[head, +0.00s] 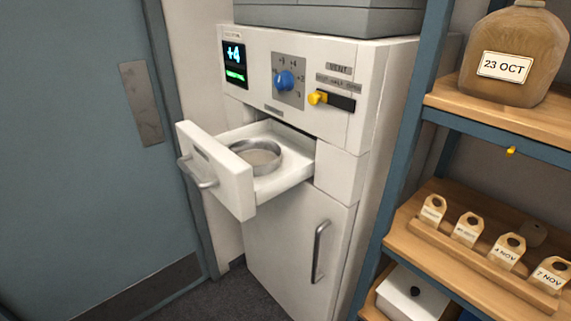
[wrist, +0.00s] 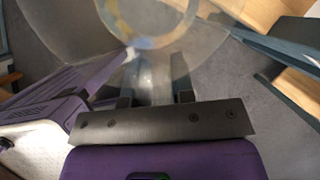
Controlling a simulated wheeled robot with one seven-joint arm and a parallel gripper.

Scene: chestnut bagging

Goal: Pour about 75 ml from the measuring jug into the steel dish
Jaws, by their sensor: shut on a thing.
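The steel dish (head: 274,162) is a round, low metal dish standing level in the open white drawer (head: 235,188) in the head view. Its inside looks pale; I cannot tell whether it holds liquid. The measuring jug (wrist: 200,22) is clear and see-through, at the top of the wrist view. A yellowish ring shows through it, and its fill level cannot be read. My gripper (wrist: 154,88) is shut on the jug, at a clear part that looks like its handle, between the two dark fingers. Neither gripper nor jug shows in the head view, so their distance to the dish is hidden.
The drawer juts from a white cabinet (head: 340,160) with a display, a blue knob (head: 284,81) and a yellow lever (head: 317,97). A blue door (head: 80,140) stands at left. A shelf rack (head: 480,124) with a large jar (head: 515,55) and several tags stands at right.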

